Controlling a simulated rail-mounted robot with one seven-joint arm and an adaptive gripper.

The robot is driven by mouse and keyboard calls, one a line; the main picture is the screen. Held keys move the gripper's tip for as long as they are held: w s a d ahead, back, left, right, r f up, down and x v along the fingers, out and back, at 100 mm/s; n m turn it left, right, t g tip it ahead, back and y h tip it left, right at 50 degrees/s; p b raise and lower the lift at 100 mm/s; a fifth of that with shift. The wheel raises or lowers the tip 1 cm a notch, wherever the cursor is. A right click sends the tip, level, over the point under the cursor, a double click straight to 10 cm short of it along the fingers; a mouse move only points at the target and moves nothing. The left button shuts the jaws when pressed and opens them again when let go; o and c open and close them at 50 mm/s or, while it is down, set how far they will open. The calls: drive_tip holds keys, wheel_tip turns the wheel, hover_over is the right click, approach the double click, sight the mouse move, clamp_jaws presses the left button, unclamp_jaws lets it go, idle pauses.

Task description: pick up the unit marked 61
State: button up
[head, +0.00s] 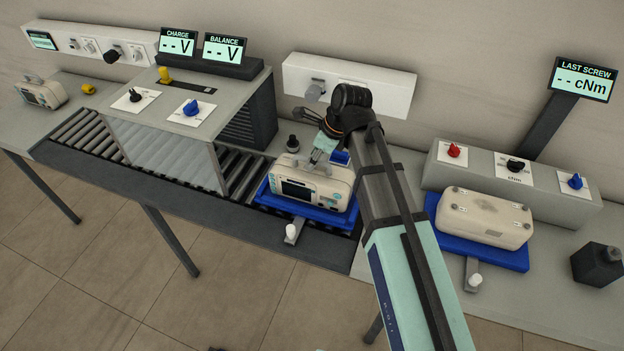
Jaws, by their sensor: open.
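Three cream monitor units are in the head view, and I cannot read the number 61 on any of them. The middle unit (312,190) sits on a blue tray (335,222) on the rollers, with its dark screen facing front. The right unit (485,217) lies on a blue tray (452,245) with no screen visible. The left unit (42,92) stands on the far left of the bench. My gripper (319,160) is open, at the top of the middle unit. Its fingers are small and partly hidden, so I cannot tell whether they touch it.
A grey test housing (160,150) spans the rollers (82,130) left of the middle unit. White clamp knobs stand before both trays. A switch box (520,185) and a screw display (583,80) stand at the right. A dark block (596,265) sits at the right edge.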

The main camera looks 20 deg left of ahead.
drive_tip(key=shift+x, duration=1)
clamp_jaws()
drive_tip(key=shift+r, duration=0.1)
